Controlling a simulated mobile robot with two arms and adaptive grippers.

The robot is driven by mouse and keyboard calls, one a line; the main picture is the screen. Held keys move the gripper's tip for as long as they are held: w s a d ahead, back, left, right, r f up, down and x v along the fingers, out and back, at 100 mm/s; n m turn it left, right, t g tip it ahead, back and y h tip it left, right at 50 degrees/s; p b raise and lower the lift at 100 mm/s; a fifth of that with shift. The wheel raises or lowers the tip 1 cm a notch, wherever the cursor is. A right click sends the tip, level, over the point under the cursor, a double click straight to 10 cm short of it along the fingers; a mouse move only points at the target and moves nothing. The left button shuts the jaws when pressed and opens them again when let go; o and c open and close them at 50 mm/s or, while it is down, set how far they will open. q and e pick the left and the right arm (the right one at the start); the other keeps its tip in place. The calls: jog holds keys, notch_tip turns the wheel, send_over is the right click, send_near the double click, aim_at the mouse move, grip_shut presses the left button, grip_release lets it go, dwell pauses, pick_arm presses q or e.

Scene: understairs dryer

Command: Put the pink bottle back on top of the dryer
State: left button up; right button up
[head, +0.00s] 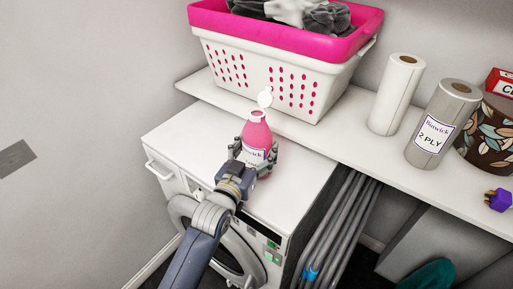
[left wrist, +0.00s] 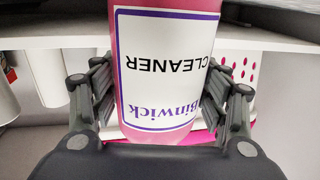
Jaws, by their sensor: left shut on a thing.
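The pink bottle (head: 257,137) with a white cap and a white label is at the white dryer (head: 290,185), over its top surface. My left gripper (head: 254,155) is shut on the bottle, with fingers on both sides of it. In the left wrist view the bottle (left wrist: 166,70) fills the middle between the fingers (left wrist: 163,95), its "Binwick CLEANER" label upside down. The bottle looks upright in the head view. Its base is hidden behind my gripper, so I cannot tell whether it touches the dryer top. My right gripper is not in view.
A white shelf (head: 310,133) runs behind and right of the dryer. It bears a pink and white laundry basket (head: 270,65), paper rolls (head: 397,95) and a leaf-patterned bin (head: 487,135). Grey folded poles (head: 338,225) stand right of the dryer. The dryer top's right part is clear.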

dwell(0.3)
pick_arm(q)
jog(key=o, duration=1.6)
jog(key=shift+f, duration=0.15)
jog(key=shift+c, duration=0.2)
jog(key=shift+s, duration=0.1)
jog(key=shift+r, duration=0.25)
jog(key=v, duration=1.2)
jog(key=shift+b, duration=0.45)
jog(key=shift+f, duration=0.1)
